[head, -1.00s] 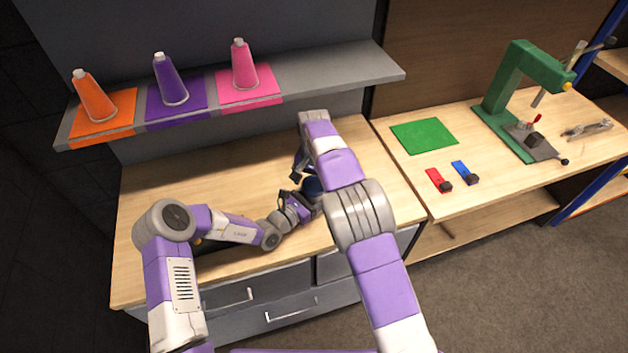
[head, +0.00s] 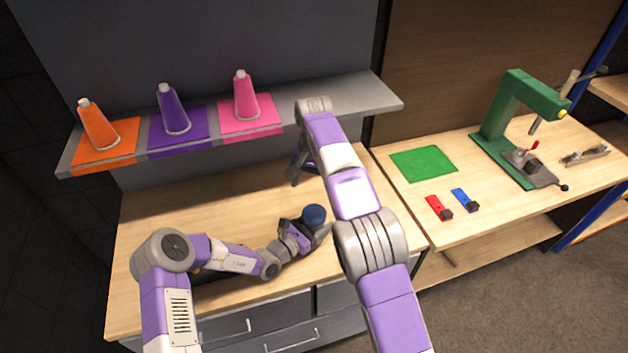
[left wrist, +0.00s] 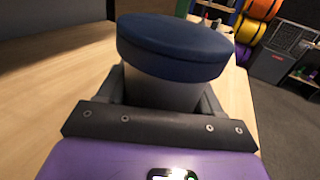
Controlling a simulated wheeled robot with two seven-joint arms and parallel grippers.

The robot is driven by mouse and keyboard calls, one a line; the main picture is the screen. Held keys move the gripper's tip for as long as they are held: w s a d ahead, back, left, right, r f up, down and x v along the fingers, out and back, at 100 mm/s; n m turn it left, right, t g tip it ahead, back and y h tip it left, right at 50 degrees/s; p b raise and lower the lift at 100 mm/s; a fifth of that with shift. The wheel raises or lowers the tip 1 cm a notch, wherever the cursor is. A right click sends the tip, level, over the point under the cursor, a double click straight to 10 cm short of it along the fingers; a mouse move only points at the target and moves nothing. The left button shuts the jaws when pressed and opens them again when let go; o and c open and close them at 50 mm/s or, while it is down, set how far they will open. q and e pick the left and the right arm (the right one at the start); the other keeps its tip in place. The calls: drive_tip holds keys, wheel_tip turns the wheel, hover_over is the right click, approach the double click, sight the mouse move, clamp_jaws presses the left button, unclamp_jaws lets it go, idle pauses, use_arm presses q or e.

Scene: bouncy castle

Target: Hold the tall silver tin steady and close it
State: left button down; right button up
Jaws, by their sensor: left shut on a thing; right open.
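The lid also shows in the head view (head: 314,214). My left gripper (head: 312,230) is shut on the tin's body below the lid. My right gripper (head: 299,172) is open and empty, pointing down behind the lid to its upper left, apart from it. My right forearm hides part of this area.
A shelf (head: 330,102) above the bench carries orange (head: 99,127), purple (head: 173,112) and pink (head: 246,97) cones on matching mats. The right bench holds a green mat (head: 424,163), red (head: 437,207) and blue (head: 463,198) items and a green press (head: 497,112). The left bench top is mostly clear.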

drive_tip(key=shift+r, duration=0.4)
use_arm(q)
drive_tip(key=shift+c, duration=0.5)
unclamp_jaws()
drive_tip(key=shift+a, duration=0.1)
drive_tip(key=v, duration=0.7)
drive_tip(key=shift+s+a, duration=0.15)
drive_tip(key=shift+s, duration=0.05)
use_arm(e)
drive_tip(key=shift+r, duration=0.2)
use_arm(q)
drive_tip(key=shift+r, duration=0.1)
